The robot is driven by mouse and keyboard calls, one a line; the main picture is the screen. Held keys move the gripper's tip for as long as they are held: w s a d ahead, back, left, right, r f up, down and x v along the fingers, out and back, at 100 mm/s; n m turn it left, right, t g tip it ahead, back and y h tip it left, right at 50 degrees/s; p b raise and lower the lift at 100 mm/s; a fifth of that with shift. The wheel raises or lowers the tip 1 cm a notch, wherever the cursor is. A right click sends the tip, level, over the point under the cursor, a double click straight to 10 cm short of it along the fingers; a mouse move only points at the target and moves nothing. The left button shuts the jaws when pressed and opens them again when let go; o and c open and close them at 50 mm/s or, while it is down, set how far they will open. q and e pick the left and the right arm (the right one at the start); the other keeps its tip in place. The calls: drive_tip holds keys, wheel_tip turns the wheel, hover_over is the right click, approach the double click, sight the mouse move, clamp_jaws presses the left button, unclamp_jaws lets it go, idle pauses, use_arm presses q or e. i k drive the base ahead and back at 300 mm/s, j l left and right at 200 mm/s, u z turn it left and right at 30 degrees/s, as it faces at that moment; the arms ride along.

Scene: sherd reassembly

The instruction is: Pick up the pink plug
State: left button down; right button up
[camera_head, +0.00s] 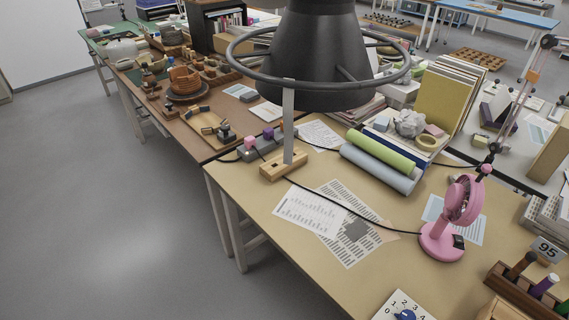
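A small pink plug (250,143) sits at the near left end of a grey power strip (262,148). The strip lies at the back left of the tan table. A purple plug (268,133) sits farther along the same strip. A dark cable runs from near the strip across the table towards a pink fan (450,220); I cannot tell for sure which plug it belongs to. Neither of my grippers is in view.
A large dark cone with a ring (325,50) blocks the upper middle. A wooden block (284,165) with an upright grey bar stands right of the strip. Rolled sheets (380,152) and papers (335,222) lie on the table (300,260). Floor at left is clear.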

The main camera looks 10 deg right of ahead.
sight(250, 141)
drive_tip(key=i+j, duration=0.8)
drive_tip(key=j, duration=0.1)
